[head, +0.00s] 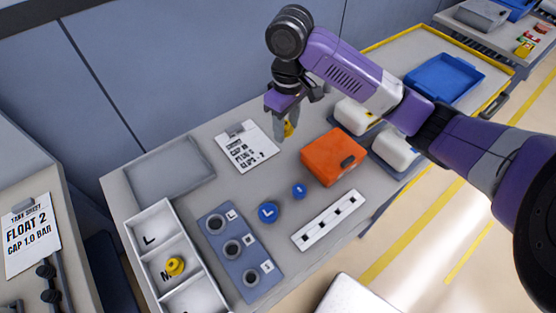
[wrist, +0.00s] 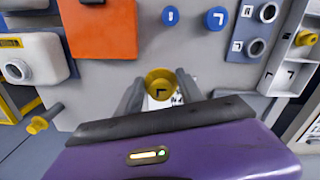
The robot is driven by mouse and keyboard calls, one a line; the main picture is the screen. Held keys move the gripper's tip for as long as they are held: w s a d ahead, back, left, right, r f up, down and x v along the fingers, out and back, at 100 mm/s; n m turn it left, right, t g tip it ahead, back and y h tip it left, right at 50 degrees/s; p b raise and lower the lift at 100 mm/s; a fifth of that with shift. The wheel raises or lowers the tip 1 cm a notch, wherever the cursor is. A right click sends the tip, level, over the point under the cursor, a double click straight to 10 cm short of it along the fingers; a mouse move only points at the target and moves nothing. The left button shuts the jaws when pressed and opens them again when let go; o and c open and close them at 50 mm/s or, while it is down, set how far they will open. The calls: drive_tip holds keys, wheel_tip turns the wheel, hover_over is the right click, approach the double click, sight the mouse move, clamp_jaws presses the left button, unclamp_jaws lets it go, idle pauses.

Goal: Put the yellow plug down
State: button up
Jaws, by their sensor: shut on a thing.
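My gripper (head: 284,128) is shut on a yellow plug (head: 289,129), above the table's back part near the clipboard sheet. In the wrist view my gripper (wrist: 158,93) has one finger on each side of the yellow plug (wrist: 159,81), whose round top carries a dark letter-like mark. The height of the plug above the table is hard to judge. A second yellow plug (head: 175,266) sits in the middle compartment of the white tray (head: 149,216). In the wrist view another yellow piece (wrist: 43,119) shows at the left, by a white tank.
An orange box (head: 333,156), two blue caps (head: 268,212) (head: 299,190) and a white strip (head: 330,220) lie on the table. A blue-grey plate with three round sockets (head: 241,254) stands beside the white tray. A grey tray (head: 170,172) lies at the back left.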

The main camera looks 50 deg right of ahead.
drive_tip(key=b, duration=0.2)
hover_over(285, 170)
wheel_tip(285, 170, down, 12)
drive_tip(key=shift+r, duration=0.2)
drive_tip(key=shift+f+p, duration=0.35)
drive_tip(key=shift+f, duration=2.3)
drive_tip(key=shift+f, duration=0.2)
drive_tip(key=o, duration=1.4)
